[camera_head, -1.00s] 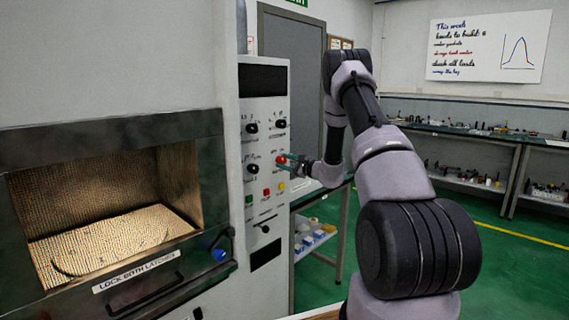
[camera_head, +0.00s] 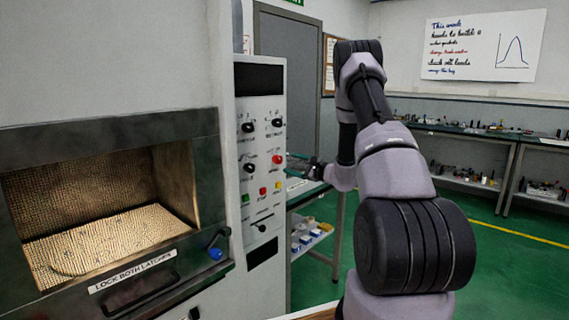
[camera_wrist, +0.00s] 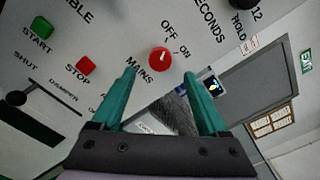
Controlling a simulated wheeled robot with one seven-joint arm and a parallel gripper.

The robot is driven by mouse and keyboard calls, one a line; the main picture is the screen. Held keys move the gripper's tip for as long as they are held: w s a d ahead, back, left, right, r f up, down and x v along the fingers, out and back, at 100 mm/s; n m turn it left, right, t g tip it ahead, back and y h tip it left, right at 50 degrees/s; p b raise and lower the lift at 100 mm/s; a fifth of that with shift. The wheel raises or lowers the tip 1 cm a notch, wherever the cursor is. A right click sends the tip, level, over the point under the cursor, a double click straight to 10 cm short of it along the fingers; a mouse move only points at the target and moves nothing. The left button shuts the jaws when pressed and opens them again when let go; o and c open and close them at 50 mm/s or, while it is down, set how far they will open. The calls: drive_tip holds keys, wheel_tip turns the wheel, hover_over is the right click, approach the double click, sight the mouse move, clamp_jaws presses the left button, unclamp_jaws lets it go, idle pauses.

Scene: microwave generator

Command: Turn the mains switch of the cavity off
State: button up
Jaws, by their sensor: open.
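The mains switch is a round red knob (camera_head: 277,159) on the pale control panel (camera_head: 262,110) right of the cavity. In the wrist view the red knob (camera_wrist: 160,60) sits by the word MAINS, with OFF above it and ON to its upper right. A small pale mark shows on the knob, but I cannot tell surely which label it points to. My gripper (camera_wrist: 161,74) is open, its two teal fingers apart with the knob showing beyond and between their tips. In the head view my gripper (camera_head: 291,163) is just right of the knob, seemingly clear of it.
A green START button (camera_wrist: 39,28) and a red STOP button (camera_wrist: 86,65) lie left of the knob. Black knobs (camera_head: 249,127) are above it. The open cavity (camera_head: 110,215) is at left. A shelf with bins (camera_head: 308,235) stands behind my gripper.

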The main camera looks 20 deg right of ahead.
drive_tip(key=shift+v, duration=2.1)
